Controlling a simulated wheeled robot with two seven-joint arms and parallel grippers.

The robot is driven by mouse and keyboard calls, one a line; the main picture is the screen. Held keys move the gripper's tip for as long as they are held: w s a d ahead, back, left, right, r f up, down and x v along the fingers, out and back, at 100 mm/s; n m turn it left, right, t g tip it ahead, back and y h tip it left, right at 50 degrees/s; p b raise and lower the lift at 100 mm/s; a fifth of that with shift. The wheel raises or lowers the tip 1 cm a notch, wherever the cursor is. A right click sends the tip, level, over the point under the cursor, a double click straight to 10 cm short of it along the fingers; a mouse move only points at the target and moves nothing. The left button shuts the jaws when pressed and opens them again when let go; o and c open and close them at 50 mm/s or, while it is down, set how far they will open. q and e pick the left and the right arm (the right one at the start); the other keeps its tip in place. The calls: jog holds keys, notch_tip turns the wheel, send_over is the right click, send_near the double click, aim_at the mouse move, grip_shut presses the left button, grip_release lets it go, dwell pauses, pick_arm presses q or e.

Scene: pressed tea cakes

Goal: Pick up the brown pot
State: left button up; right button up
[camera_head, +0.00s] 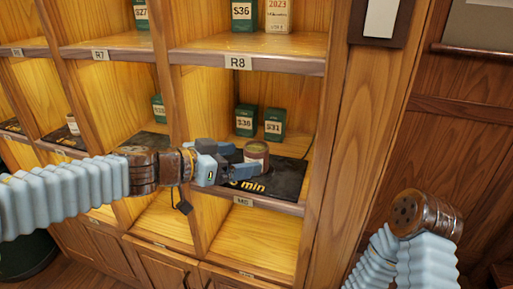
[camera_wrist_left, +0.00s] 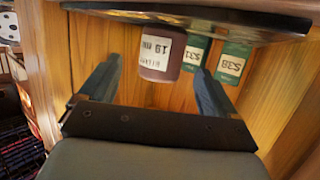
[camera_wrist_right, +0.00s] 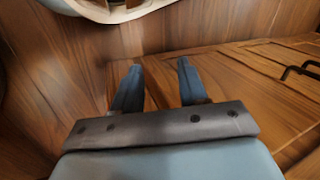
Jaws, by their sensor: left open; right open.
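The brown pot (camera_head: 256,154) stands on a black mat (camera_head: 290,172) in the middle-row cubby labelled M8. My left gripper (camera_head: 243,161) reaches into that cubby from the left, its fingers open close to the pot. In the left wrist view, which looks upside down, the pot (camera_wrist_left: 160,55) with its white label shows ahead, between the two spread fingers (camera_wrist_left: 155,80). The fingers are not closed on it; whether they touch it I cannot tell. My right gripper (camera_wrist_right: 158,85) is open and empty in the right wrist view, facing wooden panels; the head view does not show its fingers.
Two green boxes (camera_head: 246,120) (camera_head: 274,124) with price labels stand behind the pot. A shelf board (camera_head: 250,62) labelled R8 runs above, and a wooden upright (camera_head: 323,150) bounds the cubby at right. The cubby below (camera_head: 250,240) looks empty.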

aim_at(262, 154)
pick_arm(q)
jog(key=b+x, duration=0.3)
jog(key=x, duration=0.4)
jog(key=shift+a+f, duration=0.15)
jog(key=shift+f, duration=0.05)
jog(key=shift+w+d, duration=0.35)
jog(key=c, duration=1.1)
jog(key=shift+c, duration=0.3)
jog(key=shift+r, duration=0.15)
